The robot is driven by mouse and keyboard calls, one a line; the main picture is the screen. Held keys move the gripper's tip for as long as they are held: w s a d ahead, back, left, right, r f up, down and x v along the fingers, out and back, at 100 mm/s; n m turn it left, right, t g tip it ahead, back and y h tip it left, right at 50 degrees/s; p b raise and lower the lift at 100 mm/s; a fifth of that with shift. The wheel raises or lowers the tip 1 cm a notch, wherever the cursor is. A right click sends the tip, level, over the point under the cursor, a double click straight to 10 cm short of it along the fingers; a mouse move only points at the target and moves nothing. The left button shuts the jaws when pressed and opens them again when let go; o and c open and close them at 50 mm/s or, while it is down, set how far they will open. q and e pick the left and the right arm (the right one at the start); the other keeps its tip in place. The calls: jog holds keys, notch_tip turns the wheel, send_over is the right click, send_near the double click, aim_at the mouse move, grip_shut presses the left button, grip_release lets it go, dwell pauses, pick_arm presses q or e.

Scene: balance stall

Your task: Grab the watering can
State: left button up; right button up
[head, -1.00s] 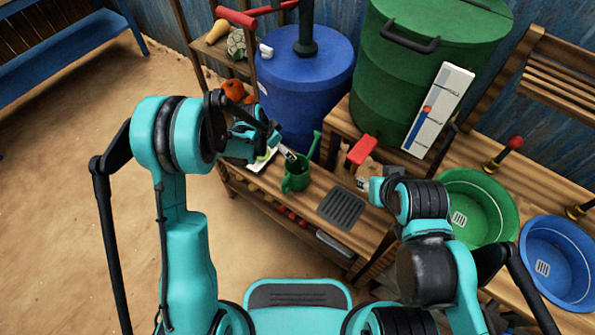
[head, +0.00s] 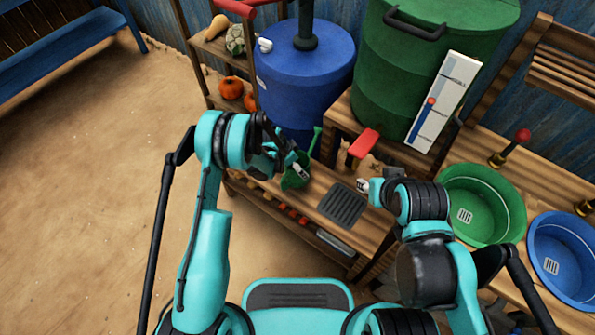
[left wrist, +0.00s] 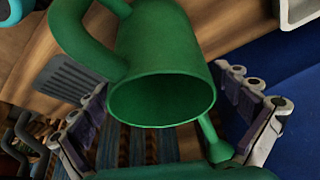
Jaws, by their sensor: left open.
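The green watering can (head: 292,183) stands on the wooden bench below the blue barrel, partly hidden by my left gripper (head: 288,166); its thin spout rises to the right. In the left wrist view the can (left wrist: 165,60) fills the middle, its open round mouth facing the camera, the curved handle at upper left and the spout at lower right. My open left gripper (left wrist: 165,95) has one finger on each side of the can; I see no clear contact. My right gripper (head: 364,185) is near the bench's dark grate, and its jaws are too small to read.
A dark slatted grate (head: 342,204) lies right of the can. The blue barrel (head: 305,70) and green barrel (head: 430,70) stand behind. A green basin (head: 483,235) and blue basin (head: 560,285) are at right. A shelf at left holds orange pumpkins (head: 231,88).

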pick_arm(q)
jog(key=c, duration=1.1)
